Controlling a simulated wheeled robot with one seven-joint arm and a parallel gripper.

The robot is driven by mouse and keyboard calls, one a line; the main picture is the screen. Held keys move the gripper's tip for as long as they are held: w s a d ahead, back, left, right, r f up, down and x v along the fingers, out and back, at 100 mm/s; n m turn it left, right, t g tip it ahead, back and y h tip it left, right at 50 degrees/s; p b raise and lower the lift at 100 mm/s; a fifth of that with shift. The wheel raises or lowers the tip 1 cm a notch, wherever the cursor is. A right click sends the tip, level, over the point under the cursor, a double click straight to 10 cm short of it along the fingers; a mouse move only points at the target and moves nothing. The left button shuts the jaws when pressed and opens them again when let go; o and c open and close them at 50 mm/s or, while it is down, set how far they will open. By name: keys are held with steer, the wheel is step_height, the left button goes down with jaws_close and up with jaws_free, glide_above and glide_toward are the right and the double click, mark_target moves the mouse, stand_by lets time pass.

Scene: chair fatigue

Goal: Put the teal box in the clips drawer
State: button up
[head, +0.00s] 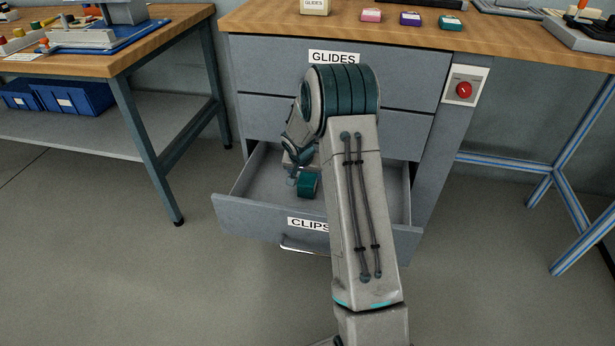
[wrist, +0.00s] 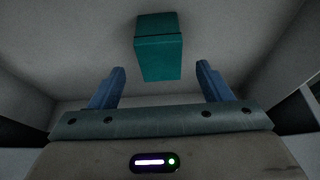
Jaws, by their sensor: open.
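A teal box (head: 307,185) is inside the open clips drawer (head: 250,219), the lower drawer with the CLIPS label. In the wrist view the teal box (wrist: 158,47) stands just past the fingertips, centred between them, with a gap to each finger. My gripper (wrist: 160,68) is open, its two blue fingers spread. In the head view my gripper (head: 294,178) reaches down into the drawer beside the box, partly hidden by my arm. I cannot tell whether the box rests on the drawer floor.
The drawer with the GLIDES label (head: 333,58) above is shut. On the worktop (head: 270,17) stand a pink box (head: 371,15), a purple box (head: 410,18) and another teal box (head: 450,22). A red button (head: 464,90) is on the cabinet's right. A bench (head: 150,45) stands at left.

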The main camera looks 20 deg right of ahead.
steer(key=s+a+r+n, duration=0.1)
steer(key=s+a+r, duration=0.1)
steer(key=s+r, duration=0.3)
steer(key=s+a+r+n+g, duration=0.1)
steer(key=s+a+r, duration=0.2)
steer(key=s+r, duration=0.3)
steer(key=s+a+r+n, duration=0.1)
steer(key=s+a+r, duration=0.1)
steer(key=s+r, duration=0.3)
steer(key=s+a+r+n+y, duration=0.1)
steer(key=s+a+r+n, duration=0.1)
steer(key=s, duration=0.8)
steer(key=s+a+r+n+g+y, duration=0.1)
steer(key=s+a, duration=0.3)
steer(key=s, duration=0.6)
steer(key=shift+a+r+n+g+y+p, duration=0.3)
steer(key=shift+r+n+p, duration=0.1)
steer(key=shift+r+n, duration=0.15)
steer(key=shift+w+d, duration=0.1)
steer(key=shift+w, duration=0.05)
